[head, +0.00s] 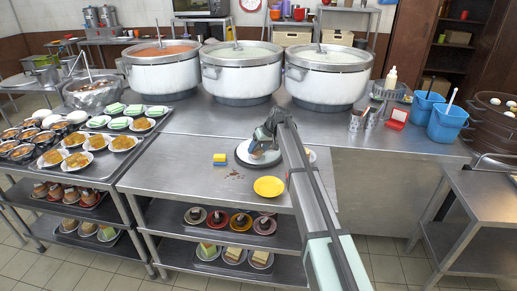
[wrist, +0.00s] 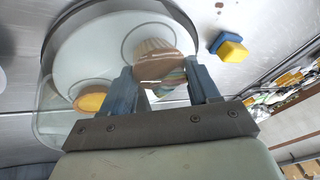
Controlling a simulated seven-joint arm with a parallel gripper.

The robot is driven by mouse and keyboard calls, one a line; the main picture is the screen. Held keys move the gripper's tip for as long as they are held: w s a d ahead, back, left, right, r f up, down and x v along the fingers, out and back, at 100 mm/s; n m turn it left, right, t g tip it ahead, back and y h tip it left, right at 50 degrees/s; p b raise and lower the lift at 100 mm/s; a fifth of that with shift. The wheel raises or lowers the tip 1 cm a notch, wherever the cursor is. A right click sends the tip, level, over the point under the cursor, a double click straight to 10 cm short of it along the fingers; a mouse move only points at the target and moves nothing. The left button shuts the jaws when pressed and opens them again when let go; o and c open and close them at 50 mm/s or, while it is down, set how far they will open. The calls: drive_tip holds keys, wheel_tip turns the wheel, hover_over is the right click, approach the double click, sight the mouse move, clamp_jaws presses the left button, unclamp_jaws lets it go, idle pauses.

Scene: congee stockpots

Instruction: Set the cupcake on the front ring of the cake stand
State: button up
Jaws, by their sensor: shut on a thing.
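The cupcake (wrist: 153,48) has a pale pleated side and a brown band; it sits between the two blue fingers of my gripper (wrist: 160,72) in the wrist view. The gripper is shut on it. The round white cake stand (wrist: 85,55) lies beyond it, with a thin ring line showing around the cupcake; I cannot tell whether the cupcake touches the stand. An orange-topped item (wrist: 90,101) is at the stand's left side. In the head view my gripper (head: 262,148) is over the cake stand (head: 242,155), and my arm hides its right part.
A yellow-and-blue sponge (head: 220,159) lies left of the stand, also in the wrist view (wrist: 230,48). A yellow plate (head: 268,187) is near the front edge. Large stockpots (head: 241,75) stand behind. The counter (head: 180,150) at left is clear.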

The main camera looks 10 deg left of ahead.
drive_tip(key=shift+f, duration=0.4)
idle(0.3)
drive_tip(key=o, duration=1.1)
drive_tip(key=shift+c, duration=1.4)
drive_tip(key=shift+d+r, duration=0.15)
drive_tip(key=shift+r, duration=0.1)
drive_tip(key=shift+v, duration=2.2)
drive_tip(key=shift+r, duration=0.1)
wheel_tip(320, 180, up, 7)
drive_tip(key=shift+d, duration=0.1)
